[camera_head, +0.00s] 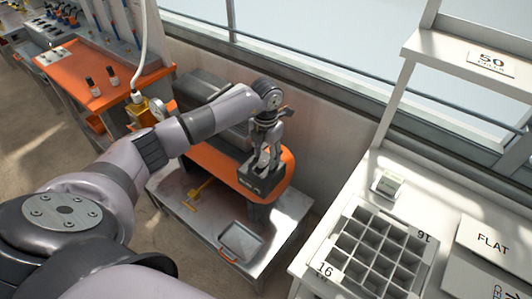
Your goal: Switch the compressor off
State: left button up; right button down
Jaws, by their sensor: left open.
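The compressor (228,140) has a dark grey body and orange parts, and stands on a low metal table beside the wall. A small dark box (260,182) with pale marking sits at its near right end on the orange part. My left arm reaches over the compressor, and my left gripper (267,152) points down just above this box. It is open, with nothing seen between its fingers; I cannot tell whether the fingers touch the box. The arm and gripper hide part of the compressor, and the switch position cannot be made out. My right gripper is not in view.
The low metal table (205,232) also holds a yellow item (197,193) and a small square tray (240,242). A white bench (370,172) with a gridded box (377,250) stands at right. An orange-topped bench (70,75) stands at left, with floor in front.

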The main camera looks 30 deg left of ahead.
pick_arm(q)
jog(key=shift+c, duration=0.3)
grip_shut()
dwell(0.3)
